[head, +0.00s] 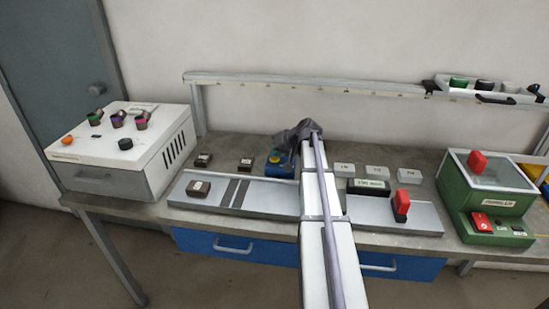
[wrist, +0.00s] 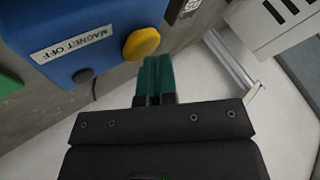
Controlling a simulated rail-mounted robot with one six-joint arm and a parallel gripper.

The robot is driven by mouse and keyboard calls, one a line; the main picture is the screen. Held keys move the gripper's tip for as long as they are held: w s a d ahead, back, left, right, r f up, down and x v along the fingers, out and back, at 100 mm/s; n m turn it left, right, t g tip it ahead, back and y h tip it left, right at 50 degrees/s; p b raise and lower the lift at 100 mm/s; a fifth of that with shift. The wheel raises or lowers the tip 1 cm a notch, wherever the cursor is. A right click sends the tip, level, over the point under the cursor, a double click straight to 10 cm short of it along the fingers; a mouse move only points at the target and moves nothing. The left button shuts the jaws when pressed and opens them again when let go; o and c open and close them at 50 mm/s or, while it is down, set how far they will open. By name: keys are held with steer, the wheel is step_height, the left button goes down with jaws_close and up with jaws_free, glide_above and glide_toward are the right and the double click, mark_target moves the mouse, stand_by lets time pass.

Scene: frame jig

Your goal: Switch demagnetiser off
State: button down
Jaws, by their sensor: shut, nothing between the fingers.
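A blue box (head: 281,170) stands on the bench, partly hidden behind my arm. In the wrist view this blue box (wrist: 75,50) carries a label reading "MAGNET OFF", a round yellow button (wrist: 141,43), a small dark knob (wrist: 83,75) and a green part at the left edge. My gripper (wrist: 155,60) is shut and empty. Its teal fingertips appear just beside the yellow button in the wrist view; I cannot tell whether they touch it. In the head view my gripper (head: 303,132) is over the blue box, its fingers not clear. No label reading "demagnetiser" is legible.
A white control box (head: 125,150) with several knobs stands at the left. A green machine (head: 490,205) with red parts stands at the right. A grey plate (head: 270,197) with small blocks lies along the bench front. A rail (head: 300,83) runs behind.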

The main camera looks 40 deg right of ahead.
steer(key=shift+r+p, duration=0.35)
steer(key=shift+r, duration=0.15)
step_height(320, 180, up, 6)
steer(key=p, duration=0.6)
